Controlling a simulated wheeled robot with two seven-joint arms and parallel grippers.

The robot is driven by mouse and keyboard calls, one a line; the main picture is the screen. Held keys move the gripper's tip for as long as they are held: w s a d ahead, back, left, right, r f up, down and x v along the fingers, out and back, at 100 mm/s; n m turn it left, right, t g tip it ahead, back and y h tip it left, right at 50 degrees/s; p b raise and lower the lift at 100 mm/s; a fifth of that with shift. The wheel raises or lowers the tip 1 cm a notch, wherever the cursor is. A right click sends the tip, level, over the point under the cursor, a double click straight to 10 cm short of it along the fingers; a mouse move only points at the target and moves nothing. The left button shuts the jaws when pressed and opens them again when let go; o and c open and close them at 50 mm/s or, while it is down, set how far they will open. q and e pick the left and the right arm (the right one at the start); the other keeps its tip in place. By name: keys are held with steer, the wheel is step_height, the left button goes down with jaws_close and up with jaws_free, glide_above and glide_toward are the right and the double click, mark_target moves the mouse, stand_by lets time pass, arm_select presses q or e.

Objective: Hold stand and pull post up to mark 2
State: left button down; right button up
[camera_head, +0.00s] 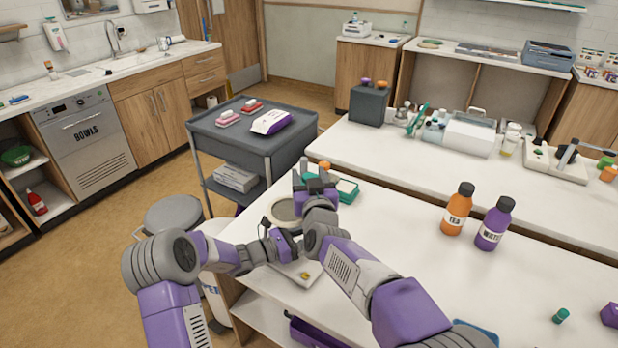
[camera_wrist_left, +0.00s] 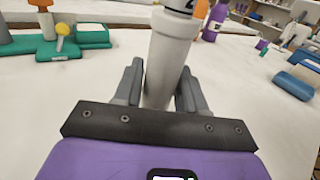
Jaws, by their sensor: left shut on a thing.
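The stand's pale grey tube (camera_wrist_left: 170,65) rises between the fingers of my left gripper (camera_wrist_left: 160,90) in the left wrist view. The fingers are shut on it from both sides. Above its white rim, a dark band with a figure like a 2 shows on the post (camera_wrist_left: 188,5); the post's top is out of that view.
A teal tray (camera_head: 347,190) and an orange knob (camera_head: 325,165) are beyond my right gripper. A round dish (camera_head: 287,210) and a white pad (camera_head: 298,272) lie near my arms.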

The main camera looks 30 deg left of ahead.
steer(key=v, duration=1.2)
arm_select(q)
steer(key=c, duration=0.6)
jaws_free()
steer(key=shift+o, duration=0.2)
steer(key=p+v, duration=0.1)
steer(key=v, duration=0.5)
steer(key=shift+a, duration=0.1)
steer(key=shift+s+a+p, duration=0.35)
steer(key=shift+s, duration=0.2)
arm_select(e)
steer(key=shift+r, duration=0.8)
